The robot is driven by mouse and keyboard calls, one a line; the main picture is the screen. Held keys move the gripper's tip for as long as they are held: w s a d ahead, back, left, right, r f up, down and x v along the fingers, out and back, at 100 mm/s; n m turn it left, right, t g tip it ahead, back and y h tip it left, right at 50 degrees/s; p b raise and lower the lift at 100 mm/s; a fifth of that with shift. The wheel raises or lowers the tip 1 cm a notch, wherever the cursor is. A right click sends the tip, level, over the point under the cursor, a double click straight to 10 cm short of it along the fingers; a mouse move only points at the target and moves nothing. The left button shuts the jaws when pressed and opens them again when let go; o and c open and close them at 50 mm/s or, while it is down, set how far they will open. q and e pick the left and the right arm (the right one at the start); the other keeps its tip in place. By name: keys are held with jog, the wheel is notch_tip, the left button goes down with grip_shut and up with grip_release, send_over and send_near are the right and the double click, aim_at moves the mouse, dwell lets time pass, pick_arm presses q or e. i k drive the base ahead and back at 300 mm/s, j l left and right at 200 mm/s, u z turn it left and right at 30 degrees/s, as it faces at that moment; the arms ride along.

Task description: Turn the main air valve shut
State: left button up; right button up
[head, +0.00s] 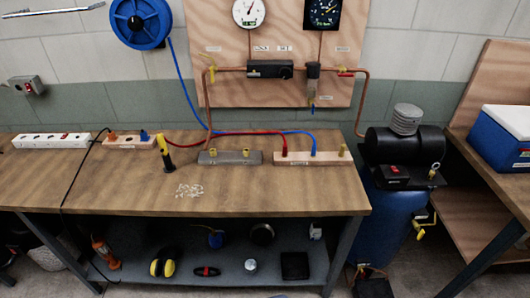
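A small valve with a red handle (346,73) sits on the copper pipe at the right side of the wooden wall panel (228,92). Its handle looks roughly in line with the horizontal pipe. A yellow-handled fitting (211,68) is at the pipe's left end. Another yellow-handled valve (421,222) is low on the blue compressor tank (384,212). The panel labels are too small to read, so I cannot tell which is the main air valve. Neither of my grippers is in view.
A wooden workbench (110,190) stands below the panel, with manifold blocks (230,158), a yellow-black tool (166,153) and small white pieces (188,190) on it. The compressor (402,140) stands right of the bench. A second bench with a blue cooler (500,140) is at far right.

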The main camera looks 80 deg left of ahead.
aim_at(343, 74)
jog(key=u, duration=2.3)
